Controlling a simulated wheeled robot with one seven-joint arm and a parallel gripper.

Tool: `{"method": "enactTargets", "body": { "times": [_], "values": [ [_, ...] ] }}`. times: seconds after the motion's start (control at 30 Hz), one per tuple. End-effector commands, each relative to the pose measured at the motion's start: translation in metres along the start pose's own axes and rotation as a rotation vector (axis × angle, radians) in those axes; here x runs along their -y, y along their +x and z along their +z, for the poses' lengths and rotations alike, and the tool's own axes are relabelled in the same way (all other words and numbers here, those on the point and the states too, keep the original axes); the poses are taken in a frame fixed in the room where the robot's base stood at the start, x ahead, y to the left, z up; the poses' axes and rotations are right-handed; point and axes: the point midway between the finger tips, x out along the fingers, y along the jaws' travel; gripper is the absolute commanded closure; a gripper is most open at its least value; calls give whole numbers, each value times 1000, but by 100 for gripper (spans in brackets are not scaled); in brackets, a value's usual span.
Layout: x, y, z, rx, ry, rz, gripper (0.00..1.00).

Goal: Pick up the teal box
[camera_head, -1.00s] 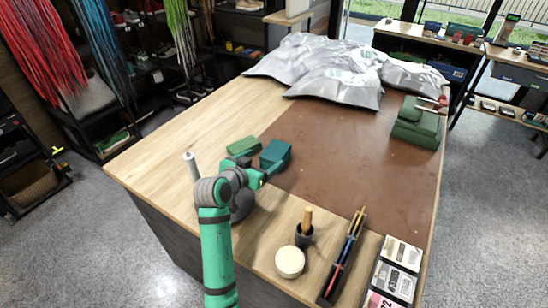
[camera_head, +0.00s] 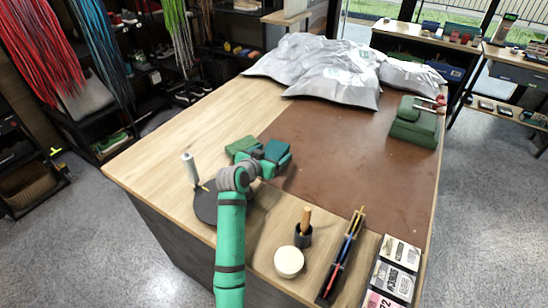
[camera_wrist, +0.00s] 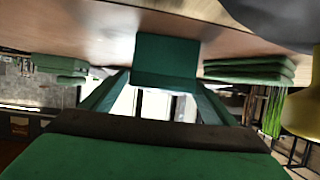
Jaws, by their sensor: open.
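The teal box (camera_head: 277,152) sits on the table, by the left edge of the brown mat. In the wrist view, the teal box (camera_wrist: 165,52) is straight ahead, at the fingertips. My gripper (camera_head: 262,164) is low over the table, at the near side of the box. Its two fingers (camera_wrist: 163,82) are spread, one toward each side of the box. I cannot tell how far they reach along its sides, and no grip shows. In the head view, my wrist hides part of the box's near side.
A green stack (camera_head: 241,147) lies close left of the teal box. More green boxes (camera_head: 412,125) stand at the mat's right. A white roll on a dark round base (camera_head: 189,168) is left of my arm. Silvery bags (camera_head: 330,72) cover the back. The brown mat (camera_head: 350,160) is mostly clear.

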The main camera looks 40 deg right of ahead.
Motion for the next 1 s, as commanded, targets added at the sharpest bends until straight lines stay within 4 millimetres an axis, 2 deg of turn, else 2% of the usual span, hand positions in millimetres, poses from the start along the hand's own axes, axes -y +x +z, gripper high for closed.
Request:
{"method": "enactTargets", "body": {
  "times": [0.07,0.23,0.3,0.67,0.93,1.0],
  "values": [
    [0,0,0,0,0,0,20],
    [0,0,0,0,0,0,58],
    [0,0,0,0,0,0,70],
    [0,-2,-4,-1,1,0,70],
    [-1,-13,-32,-3,4,1,70],
    [1,-27,-38,-4,3,-1,70]
  ]
}}
